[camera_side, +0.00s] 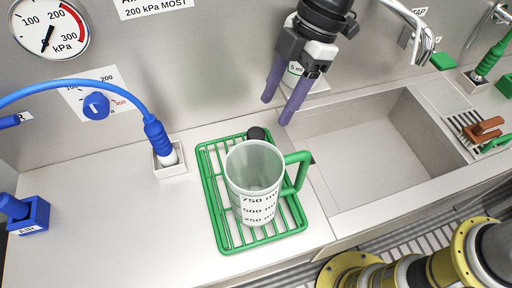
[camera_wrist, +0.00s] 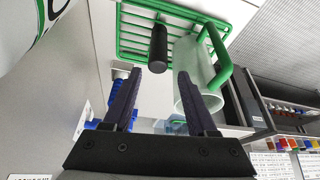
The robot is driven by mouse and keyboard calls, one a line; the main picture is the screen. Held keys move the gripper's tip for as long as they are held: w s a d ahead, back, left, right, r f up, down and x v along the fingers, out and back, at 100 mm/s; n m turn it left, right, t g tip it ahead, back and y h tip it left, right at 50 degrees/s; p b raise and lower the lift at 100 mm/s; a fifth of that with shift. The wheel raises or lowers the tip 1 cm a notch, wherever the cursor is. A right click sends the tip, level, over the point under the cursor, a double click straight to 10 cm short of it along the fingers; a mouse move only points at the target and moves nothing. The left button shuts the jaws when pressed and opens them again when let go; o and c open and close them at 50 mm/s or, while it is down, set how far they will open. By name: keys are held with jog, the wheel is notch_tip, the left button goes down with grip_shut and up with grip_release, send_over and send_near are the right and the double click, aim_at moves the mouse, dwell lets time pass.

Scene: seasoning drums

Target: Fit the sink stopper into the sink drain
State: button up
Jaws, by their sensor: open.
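A black upright cylinder (camera_side: 256,133), which looks like the sink stopper, stands on the green rack behind the measuring jug; the jug hides its lower part. It also shows in the wrist view (camera_wrist: 158,48), beyond and between my fingertips. My gripper (camera_side: 278,108) is open and empty, with two purple fingers pointing down, above and behind the rack near the sink's left edge. In the wrist view my gripper (camera_wrist: 160,76) is apart from the cylinder. The sink basin (camera_side: 370,140) lies to the right; I cannot make out the drain in it.
A clear measuring jug (camera_side: 254,180) with a green handle stands on the green rack (camera_side: 232,238), close to the cylinder. A blue hose plug (camera_side: 156,136) is at left, a tap (camera_side: 425,40) behind the sink.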

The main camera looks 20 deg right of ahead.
aim_at(264, 131)
jog(key=x, duration=0.8)
jog(key=shift+a+f, duration=0.1)
jog(key=shift+f, duration=0.2)
jog(key=shift+w+x, duration=0.2)
jog(key=shift+x, duration=2.35)
jog(key=shift+a+r, duration=0.1)
jog(key=shift+a, duration=0.05)
grip_shut()
